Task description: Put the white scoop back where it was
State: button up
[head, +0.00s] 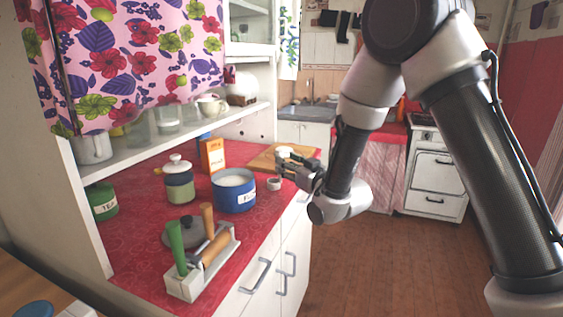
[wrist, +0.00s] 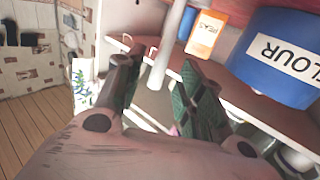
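In the head view my gripper (head: 290,168) is at the counter's right end, in front of the wooden cutting board. A small white piece (head: 284,151) shows at its fingertips, probably part of the white scoop. In the wrist view a pale rod (wrist: 172,40), apparently the scoop's handle, runs down from the top edge between the fingers (wrist: 162,75). The fingers are apart, with a visible gap beside the rod. The rest of the scoop is hidden or out of frame. The blue flour canister (head: 234,190) stands left of my gripper, its white contents showing; it also appears in the wrist view (wrist: 262,55).
The red counter (head: 140,250) holds an orange box (head: 211,155), a lidded jar (head: 179,183), a small white ring-like object (head: 274,184), a green tea tin (head: 101,201) and a white utensil rack (head: 185,287). The cutting board (head: 264,161) lies behind. Open floor is at the right.

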jog(key=s+d+r+m+g+h, duration=0.1)
jog(key=s+d+r+h, duration=0.2)
jog(key=d, duration=0.5)
jog(key=s+d+r+m+g+h, duration=0.1)
jog(key=s+d+m+g+h, duration=0.1)
jog(key=s+d, duration=0.5)
jog(key=s+d+r+m+g+h, duration=0.1)
jog(key=d+r+h, duration=0.15)
jog(key=d, duration=0.75)
jog(key=s+d+m+g+h, duration=0.1)
jog(key=s+d+g, duration=0.2)
jog(key=s, duration=0.9)
jog(key=s+d+r+m+g+h, duration=0.1)
jog(key=s+d+m+g+h, duration=0.1)
jog(key=s+d, duration=0.6)
jog(key=s+g, duration=0.1)
jog(key=s, duration=0.4)
